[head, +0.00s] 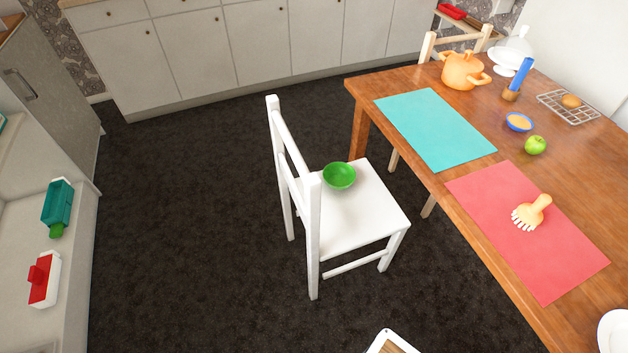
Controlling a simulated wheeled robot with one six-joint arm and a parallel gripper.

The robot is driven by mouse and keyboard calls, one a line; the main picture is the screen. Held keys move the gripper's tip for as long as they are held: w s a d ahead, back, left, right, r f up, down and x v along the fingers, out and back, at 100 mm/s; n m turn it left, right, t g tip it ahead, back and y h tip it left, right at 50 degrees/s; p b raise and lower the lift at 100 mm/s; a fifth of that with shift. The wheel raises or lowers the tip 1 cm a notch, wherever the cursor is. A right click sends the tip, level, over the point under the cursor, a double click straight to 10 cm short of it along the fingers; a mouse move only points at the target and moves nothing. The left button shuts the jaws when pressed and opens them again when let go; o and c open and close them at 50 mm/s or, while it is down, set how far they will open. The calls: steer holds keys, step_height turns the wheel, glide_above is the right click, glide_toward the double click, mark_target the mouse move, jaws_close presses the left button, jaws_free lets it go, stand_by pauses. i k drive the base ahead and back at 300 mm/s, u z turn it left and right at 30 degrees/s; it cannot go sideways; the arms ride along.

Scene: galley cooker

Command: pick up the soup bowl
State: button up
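A round green bowl (339,176) stands upright on the seat of a white chair (362,215), near the chair's back. It looks empty. A smaller blue bowl (519,122) with yellowish-tan contents stands on the wooden table (420,187). I cannot tell from the picture alone which of the two is the soup bowl. My gripper is not in view.
The table also holds a turquoise mat (433,128), a red mat (530,235) with a yellow brush (531,212), an orange pot (463,70), a green apple (535,145) and a wire rack (569,107). Dark floor (190,220) left of the chair is clear.

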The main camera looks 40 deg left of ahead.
mark_target(336, 175)
steer(key=u, duration=1.35)
steer(key=k, duration=0.5)
steer(key=u, duration=1.75)
steer(key=i, duration=1.05)
steer(key=z, duration=2.35)
steer(key=i, duration=0.45)
steer(key=u, duration=0.05)
